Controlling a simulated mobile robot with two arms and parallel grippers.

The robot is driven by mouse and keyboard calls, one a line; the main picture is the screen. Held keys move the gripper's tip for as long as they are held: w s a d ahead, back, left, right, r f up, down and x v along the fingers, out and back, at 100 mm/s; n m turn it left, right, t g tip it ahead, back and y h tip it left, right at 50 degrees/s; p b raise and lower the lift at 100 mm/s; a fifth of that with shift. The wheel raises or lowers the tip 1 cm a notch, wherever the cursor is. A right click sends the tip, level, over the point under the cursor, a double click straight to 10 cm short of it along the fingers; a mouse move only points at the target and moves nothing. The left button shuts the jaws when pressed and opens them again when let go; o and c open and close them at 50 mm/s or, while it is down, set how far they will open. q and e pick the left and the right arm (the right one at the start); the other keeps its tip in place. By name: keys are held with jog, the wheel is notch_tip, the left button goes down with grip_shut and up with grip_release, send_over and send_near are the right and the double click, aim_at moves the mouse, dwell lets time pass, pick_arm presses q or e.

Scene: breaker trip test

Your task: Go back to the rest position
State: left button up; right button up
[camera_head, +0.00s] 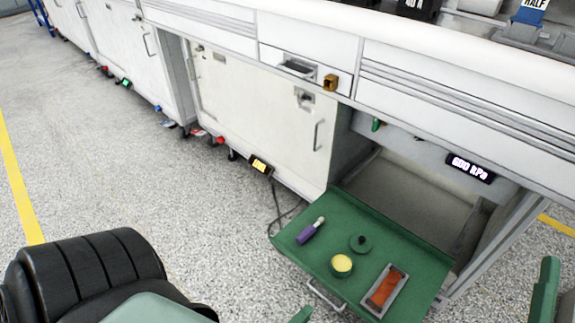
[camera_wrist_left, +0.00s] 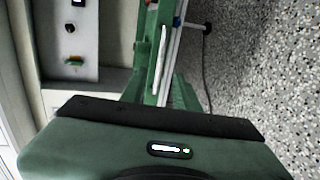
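My left arm comes in at the lower left of the head view, with a black ribbed joint and a green link. A small green tip, apparently of my left gripper (camera_head: 300,315), shows at the bottom edge beside the green drawer; most of it is cut off. In the left wrist view my green gripper housing (camera_wrist_left: 150,148) with a black strip fills the bottom, and no clear finger gap shows. A green piece, apparently of my right gripper (camera_head: 545,290), stands at the lower right edge, mostly out of frame. I see nothing held.
An open green drawer (camera_head: 335,215) juts out below the white bench (camera_head: 265,115). It bears a purple-handled tool (camera_head: 308,232), a yellow-topped jar (camera_head: 342,264), a green lid (camera_head: 360,243) and a tray (camera_head: 396,282) with orange content. Speckled floor lies free to the left.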

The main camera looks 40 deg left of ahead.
jog(key=shift+s+f+g, duration=0.1)
jog(key=shift+f+g, duration=0.2)
jog(key=shift+f, duration=0.1)
